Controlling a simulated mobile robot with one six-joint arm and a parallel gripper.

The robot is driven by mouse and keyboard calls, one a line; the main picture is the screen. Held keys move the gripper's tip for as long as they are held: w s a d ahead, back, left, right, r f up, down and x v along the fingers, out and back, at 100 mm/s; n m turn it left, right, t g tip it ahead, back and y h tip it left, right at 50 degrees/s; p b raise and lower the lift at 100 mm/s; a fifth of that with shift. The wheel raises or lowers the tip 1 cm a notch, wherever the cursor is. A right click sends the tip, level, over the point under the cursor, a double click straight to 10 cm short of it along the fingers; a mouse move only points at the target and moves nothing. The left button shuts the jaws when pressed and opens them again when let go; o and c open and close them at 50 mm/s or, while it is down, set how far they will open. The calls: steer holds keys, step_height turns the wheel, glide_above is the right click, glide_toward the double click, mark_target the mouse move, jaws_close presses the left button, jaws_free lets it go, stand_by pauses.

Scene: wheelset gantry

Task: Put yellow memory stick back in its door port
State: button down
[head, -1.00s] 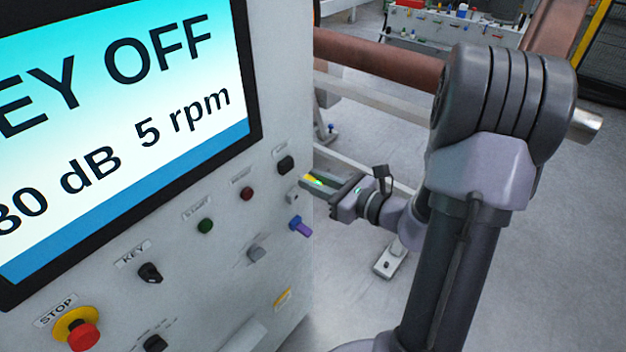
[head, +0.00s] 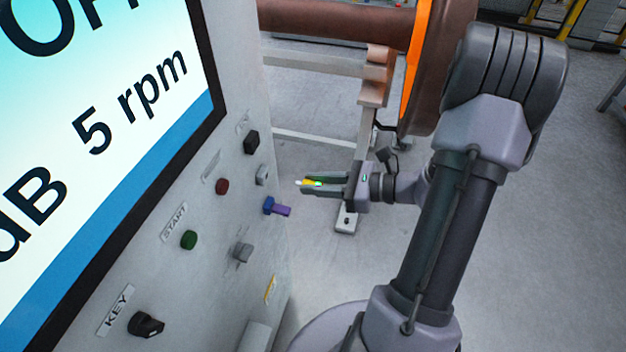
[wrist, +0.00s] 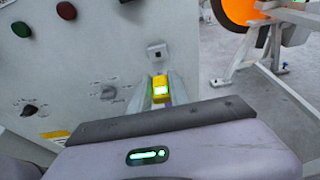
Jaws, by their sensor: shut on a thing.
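The yellow memory stick (head: 309,183) is between the fingers of my gripper (head: 308,184), which is shut on it. In the wrist view the stick (wrist: 160,90) lies between the fingers. A small pale socket block (head: 262,175) is on the door panel near its right edge. In the wrist view this block (wrist: 156,52) has a dark opening and appears above the stick. I cannot tell for sure that it is the stick's port. A blue-purple piece (head: 275,207) sticks out just below it.
The panel carries a black knob (head: 251,142), a red button (head: 222,186), a green button (head: 189,240), a grey knob (head: 242,252) and a key switch (head: 146,325). An orange-marked wheel (head: 420,70) and frame stand behind my arm.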

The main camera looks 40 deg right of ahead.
steer(key=shift+r+b+x, duration=0.1)
steer(key=shift+r+x, duration=0.15)
steer(key=shift+x, duration=0.7)
steer(key=shift+r+b+x, duration=0.1)
steer(key=shift+r+x, duration=0.1)
steer(key=shift+x, duration=0.75)
steer(key=shift+r+b+x, duration=0.1)
steer(key=shift+r+x, duration=0.15)
steer(key=shift+x, duration=0.7)
steer(key=shift+r+x, duration=0.15)
steer(key=shift+x, duration=0.55)
steer(key=shift+r+x, duration=0.2)
steer(key=shift+x, duration=0.55)
steer(key=c, duration=1.1)
jaws_free()
steer(key=shift+c, duration=0.2)
steer(key=shift+d, duration=0.1)
steer(key=p+v, duration=0.3)
steer(key=v, duration=1.4)
steer(key=shift+p, duration=0.4)
steer(key=shift+s, duration=0.15)
